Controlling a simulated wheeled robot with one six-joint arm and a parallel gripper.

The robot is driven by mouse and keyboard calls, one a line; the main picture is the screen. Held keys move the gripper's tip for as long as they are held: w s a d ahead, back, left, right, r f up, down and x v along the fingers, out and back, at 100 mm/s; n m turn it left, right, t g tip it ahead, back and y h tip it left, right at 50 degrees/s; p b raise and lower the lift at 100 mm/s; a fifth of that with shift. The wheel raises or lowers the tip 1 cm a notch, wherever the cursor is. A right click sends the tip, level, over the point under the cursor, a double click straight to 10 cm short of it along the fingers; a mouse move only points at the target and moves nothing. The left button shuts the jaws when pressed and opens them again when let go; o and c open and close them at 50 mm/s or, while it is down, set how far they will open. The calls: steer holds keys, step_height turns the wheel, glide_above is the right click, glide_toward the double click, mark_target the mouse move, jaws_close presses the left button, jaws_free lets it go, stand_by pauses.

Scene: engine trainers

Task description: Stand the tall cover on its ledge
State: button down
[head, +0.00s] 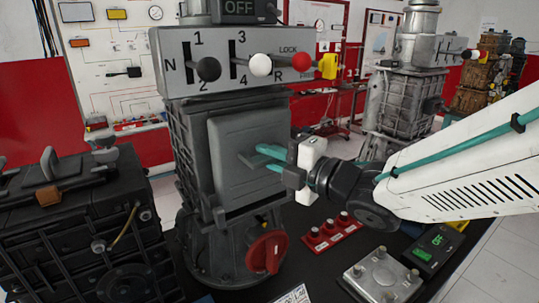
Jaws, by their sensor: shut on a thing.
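The tall cover (232,165) is a grey rectangular panel with rounded corners at the front of the central engine trainer (190,150). It looks roughly upright, with its lower edge close to a narrow ledge (262,207). I cannot tell whether it touches the ledge. My gripper (266,158) reaches in from the right, with its teal fingers shut at the cover's right half. The fingers hide the part of the cover they hold.
Above the cover is a shift panel (170,65) with black, white and red knobs. A red rotary handle (266,252) sits below. A red button strip (332,231) and a grey box (380,276) lie at lower right. A dark engine block (70,225) stands at left.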

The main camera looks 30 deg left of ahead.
steer(key=shift+f, duration=0.5)
stand_by(0.5)
steer(key=c, duration=1.4)
jaws_free()
steer(key=shift+f, duration=0.1)
steer(key=s+d, duration=0.1)
steer(key=d, duration=0.6)
steer(key=shift+s+d, duration=0.15)
steer(key=shift+d, duration=0.2)
